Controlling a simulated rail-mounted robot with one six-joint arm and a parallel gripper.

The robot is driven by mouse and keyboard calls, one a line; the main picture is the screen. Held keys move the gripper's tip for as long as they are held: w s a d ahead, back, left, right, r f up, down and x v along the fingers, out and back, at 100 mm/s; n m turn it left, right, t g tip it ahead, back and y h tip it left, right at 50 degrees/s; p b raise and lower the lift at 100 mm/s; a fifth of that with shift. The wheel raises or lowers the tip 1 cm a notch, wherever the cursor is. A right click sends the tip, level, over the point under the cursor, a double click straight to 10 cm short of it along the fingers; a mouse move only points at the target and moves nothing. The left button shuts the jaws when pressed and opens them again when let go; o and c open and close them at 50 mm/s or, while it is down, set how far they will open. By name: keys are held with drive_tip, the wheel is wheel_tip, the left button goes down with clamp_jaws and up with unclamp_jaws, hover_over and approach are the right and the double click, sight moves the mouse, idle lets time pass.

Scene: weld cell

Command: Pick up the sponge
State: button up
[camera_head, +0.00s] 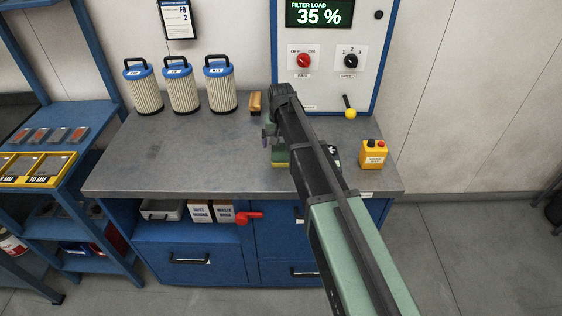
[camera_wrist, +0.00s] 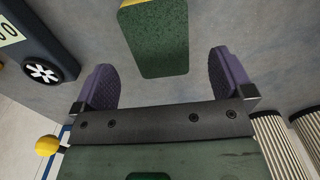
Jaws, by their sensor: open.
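The sponge (camera_wrist: 158,40) is a block with a dark green face and yellow edges. In the wrist view it lies on the grey worktop at top centre. In the head view only part of the sponge (camera_head: 280,160) shows beside my arm, the rest hidden behind it. My gripper (camera_wrist: 165,80) is open, with its two purple finger pads apart and nothing between them. The sponge is ahead of the fingertips, roughly in line with the gap and apart from both pads. In the head view my gripper (camera_head: 270,135) is over the middle of the bench, close to the sponge.
Several filters with blue caps, one of them here (camera_head: 181,88), stand at the bench's back left. A wooden-handled brush (camera_head: 255,103) is behind my gripper. A yellow button box (camera_head: 373,153) and a yellow-knobbed lever (camera_head: 349,107) are to the right. The worktop's left part (camera_head: 160,160) is clear.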

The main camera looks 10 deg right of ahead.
sight(281, 151)
wheel_tip(281, 151, down, 5)
drive_tip(key=b, duration=0.5)
drive_tip(key=shift+f, duration=0.2)
drive_tip(key=shift+r, duration=0.25)
drive_tip(key=c, duration=1.1)
drive_tip(key=shift+o, duration=0.2)
drive_tip(key=shift+r, duration=0.1)
wheel_tip(281, 151, up, 20)
drive_tip(key=p, duration=2)
